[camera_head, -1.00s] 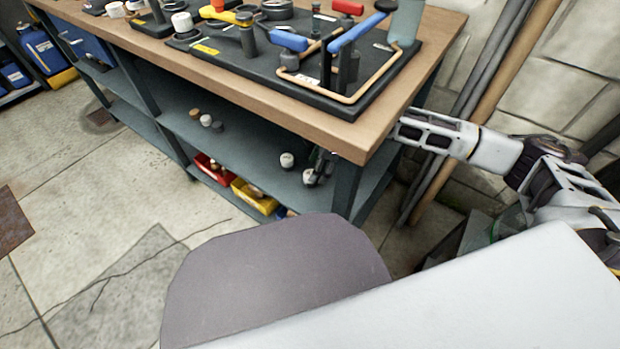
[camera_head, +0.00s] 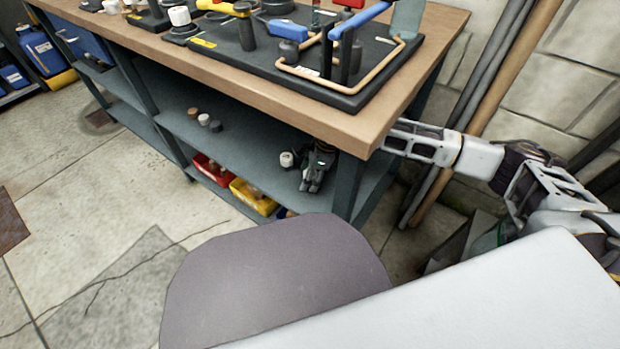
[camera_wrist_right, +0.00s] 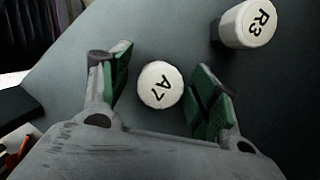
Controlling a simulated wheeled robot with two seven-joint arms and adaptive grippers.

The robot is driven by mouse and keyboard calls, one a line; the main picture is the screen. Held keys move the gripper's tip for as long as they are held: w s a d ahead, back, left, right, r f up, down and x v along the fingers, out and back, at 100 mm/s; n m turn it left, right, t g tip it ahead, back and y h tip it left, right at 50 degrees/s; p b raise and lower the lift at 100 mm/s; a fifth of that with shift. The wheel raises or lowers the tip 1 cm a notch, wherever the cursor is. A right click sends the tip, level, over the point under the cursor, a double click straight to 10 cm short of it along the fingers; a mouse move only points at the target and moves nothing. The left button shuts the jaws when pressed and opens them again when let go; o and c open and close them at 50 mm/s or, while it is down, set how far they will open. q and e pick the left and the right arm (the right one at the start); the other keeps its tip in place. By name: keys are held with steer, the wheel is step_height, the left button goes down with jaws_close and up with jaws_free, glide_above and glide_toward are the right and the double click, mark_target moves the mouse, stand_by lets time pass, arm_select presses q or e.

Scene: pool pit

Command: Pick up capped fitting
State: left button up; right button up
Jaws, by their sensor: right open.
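A fitting with a round white cap marked A7 (camera_wrist_right: 160,84) stands on the shelf in the right wrist view. My right gripper (camera_wrist_right: 163,70) is open, with its green-padded fingers on either side of this cap and gaps showing on both sides. A second white-capped fitting marked R3 (camera_wrist_right: 249,24) stands beyond the right finger. In the head view my right gripper (camera_head: 312,180) reaches over the bench's middle shelf and hides A7. One white-capped fitting (camera_head: 287,159) shows just left of it. My left gripper is out of view.
The wooden benchtop (camera_head: 290,112) overhangs the shelf (camera_head: 245,150), and a bench leg (camera_head: 346,188) stands right of my gripper. Several small capped pieces (camera_head: 204,120) stand farther left on the shelf. Red (camera_head: 207,168) and yellow bins (camera_head: 254,195) sit below.

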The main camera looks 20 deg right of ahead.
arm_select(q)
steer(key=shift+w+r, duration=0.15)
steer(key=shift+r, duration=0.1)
arm_select(e)
steer(key=shift+c, duration=0.7)
steer(key=c, duration=1)
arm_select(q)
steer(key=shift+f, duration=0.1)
arm_select(e)
steer(key=shift+r, duration=0.15)
